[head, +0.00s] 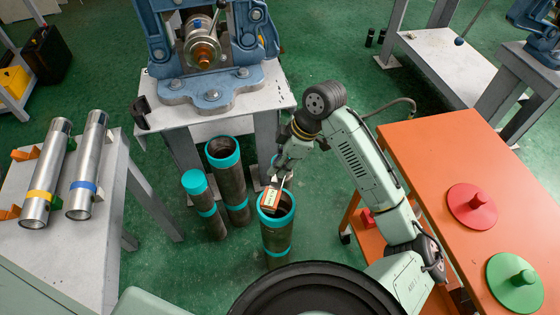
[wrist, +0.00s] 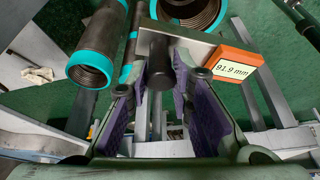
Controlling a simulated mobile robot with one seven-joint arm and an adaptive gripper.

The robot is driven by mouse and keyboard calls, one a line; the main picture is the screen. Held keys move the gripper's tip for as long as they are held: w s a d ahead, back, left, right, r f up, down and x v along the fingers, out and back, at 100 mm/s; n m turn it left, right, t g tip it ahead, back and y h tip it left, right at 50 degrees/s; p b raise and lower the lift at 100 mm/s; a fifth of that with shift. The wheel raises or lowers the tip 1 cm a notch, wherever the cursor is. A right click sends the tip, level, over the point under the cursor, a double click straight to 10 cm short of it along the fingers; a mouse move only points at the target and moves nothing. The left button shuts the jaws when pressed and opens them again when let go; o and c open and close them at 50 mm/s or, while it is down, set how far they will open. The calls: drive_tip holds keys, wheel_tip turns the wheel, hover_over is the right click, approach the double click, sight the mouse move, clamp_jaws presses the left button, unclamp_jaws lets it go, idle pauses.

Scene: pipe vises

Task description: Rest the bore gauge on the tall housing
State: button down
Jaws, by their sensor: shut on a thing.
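The bore gauge (head: 270,199) is a grey piece with an orange-framed display. In the wrist view its display (wrist: 234,61) reads 91.9 mm. My gripper (head: 277,181) is shut on its dark stem, which shows between the purple pads of the gripper (wrist: 158,85). Several dark, teal-banded pipe housings stand upright on the floor: a left one (head: 208,208), a middle one (head: 233,185) and a right one (head: 276,238). In the head view the gauge overlaps the right one's open mouth; I cannot tell whether it touches. Which housing is tallest is unclear, as my base hides the right one's foot.
A blue vise (head: 212,92) stands on a grey table behind the housings. A left table (head: 90,245) holds two silver tubes. An orange table (head: 430,165) at the right carries a red disc (head: 472,206) and a green disc (head: 514,283). Green floor lies between them.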

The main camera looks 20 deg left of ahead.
sight(280, 179)
drive_tip(key=shift+f+b, duration=2.35)
drive_tip(key=shift+f, duration=1)
drive_tip(key=shift+f+b, duration=0.35)
drive_tip(key=shift+b, duration=0.05)
drive_tip(key=c, duration=1.3)
unclamp_jaws()
drive_tip(key=shift+c, duration=0.2)
drive_tip(key=shift+r, duration=0.1)
drive_tip(key=shift+r+p, duration=2.7)
drive_tip(key=shift+r, duration=0.75)
